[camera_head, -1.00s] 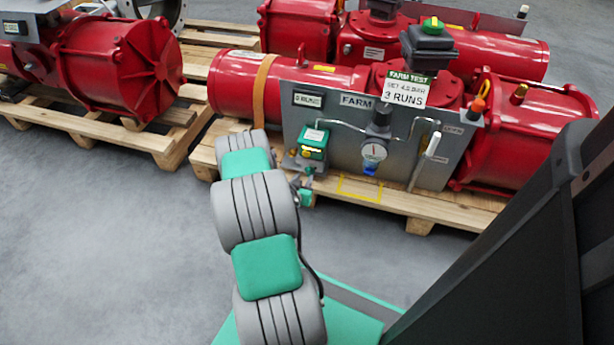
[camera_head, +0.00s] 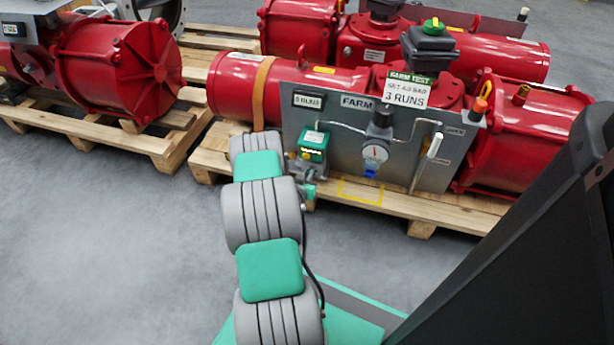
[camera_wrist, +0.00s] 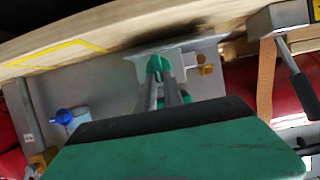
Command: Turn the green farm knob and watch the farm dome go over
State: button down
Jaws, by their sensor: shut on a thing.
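The wrist view looks at the panel upside down. My gripper (camera_wrist: 160,88) is shut on the green knob (camera_wrist: 154,66), which sits in front of a pale bracket on the grey panel. In the head view the fingers and knob are mostly hidden around the arm's far end, below the green valve box (camera_head: 313,146). The farm dome (camera_head: 432,25), green and yellow, tops a dark box above the red actuator.
The grey FARM panel (camera_head: 340,160) carries a round gauge (camera_head: 375,154), a blue valve (camera_head: 371,172), which also shows in the wrist view (camera_wrist: 64,117), and a white-handled lever (camera_head: 427,160). The wooden pallet (camera_head: 395,203) edges it. Clear floor lies left.

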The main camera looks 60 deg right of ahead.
jog(key=shift+s, duration=0.1)
dwell(0.6)
jog(key=shift+s+d+f+m+t+h+b, duration=0.1)
jog(key=shift+s+f+m+t+h+b, duration=0.3)
jog(key=shift+m+t+b, duration=1.2)
jog(key=shift+s+f+m+t+h+p, duration=0.25)
jog(key=shift+s+f+m+t, duration=0.35)
jog(key=shift+m, duration=2.35)
jog(key=shift+s+d+f+m+t+h+b, duration=0.1)
jog(key=shift+s+f+m+t+h+b, duration=0.4)
jog(key=shift+m+t, duration=1.3)
jog(key=shift+w+r+m+g+y, duration=0.25)
jog(key=shift+w+m+g, duration=0.1)
jog(key=shift+m, duration=0.1)
jog(key=c, duration=1.5)
grip_release()
jog(key=shift+o, duration=0.2)
